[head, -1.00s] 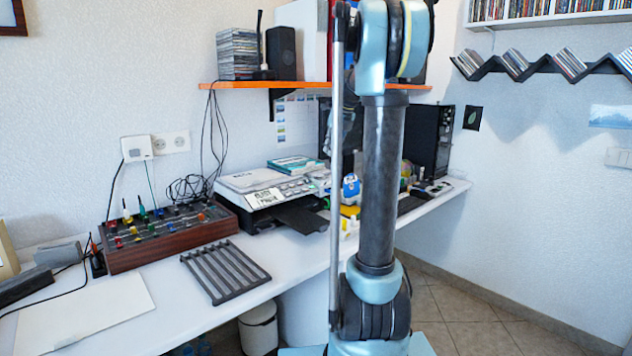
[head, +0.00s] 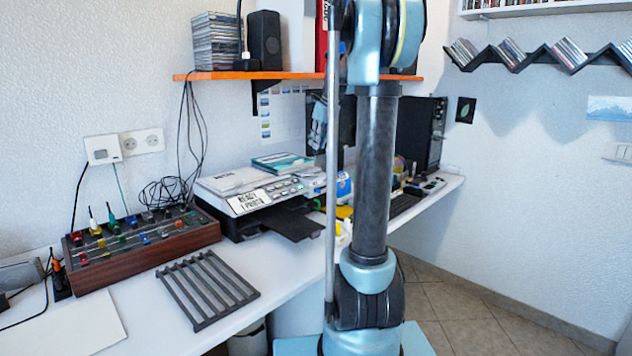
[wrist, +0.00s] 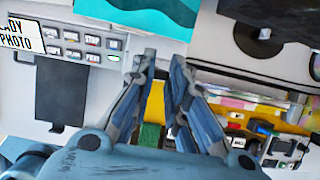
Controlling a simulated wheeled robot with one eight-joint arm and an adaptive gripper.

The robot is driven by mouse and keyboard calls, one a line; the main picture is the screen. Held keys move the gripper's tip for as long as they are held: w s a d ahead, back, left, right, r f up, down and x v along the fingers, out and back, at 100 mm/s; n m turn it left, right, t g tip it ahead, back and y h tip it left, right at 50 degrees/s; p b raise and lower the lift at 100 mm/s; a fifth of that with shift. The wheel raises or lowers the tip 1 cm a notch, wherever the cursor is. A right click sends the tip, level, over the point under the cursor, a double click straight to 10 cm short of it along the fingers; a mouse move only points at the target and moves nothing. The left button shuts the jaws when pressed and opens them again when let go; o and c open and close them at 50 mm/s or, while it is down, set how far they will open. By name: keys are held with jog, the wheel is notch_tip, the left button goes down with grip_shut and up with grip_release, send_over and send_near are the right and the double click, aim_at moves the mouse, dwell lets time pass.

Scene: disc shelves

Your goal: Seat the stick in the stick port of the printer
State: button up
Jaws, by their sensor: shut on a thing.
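The printer (head: 240,208) stands on the white desk, with a "READY 1 PHOTO" display and a dark tray sticking out in front. Its button panel shows at the upper left of the wrist view (wrist: 85,42). My gripper (wrist: 163,62) is over the printer's right end in that view, its two blue-grey fingers close together on a small thin thing, taken as the stick, which is mostly hidden between them. In the head view my gripper (head: 318,140) is partly hidden behind my arm, above the printer's right side. I cannot make out the stick port.
A teal book (head: 282,162) lies on the printer. A mixer box (head: 150,245) and a slotted dark rack (head: 207,288) are on the desk to the left. An orange shelf (head: 225,76) hangs above. A black keyboard (head: 404,205) lies to the right.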

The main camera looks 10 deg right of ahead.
notch_tip(320, 180, down, 9)
jog(key=shift+r, duration=0.1)
jog(key=shift+f, duration=0.4)
grip_shut()
jog(key=o, duration=0.7)
grip_release()
jog(key=shift+r, duration=0.1)
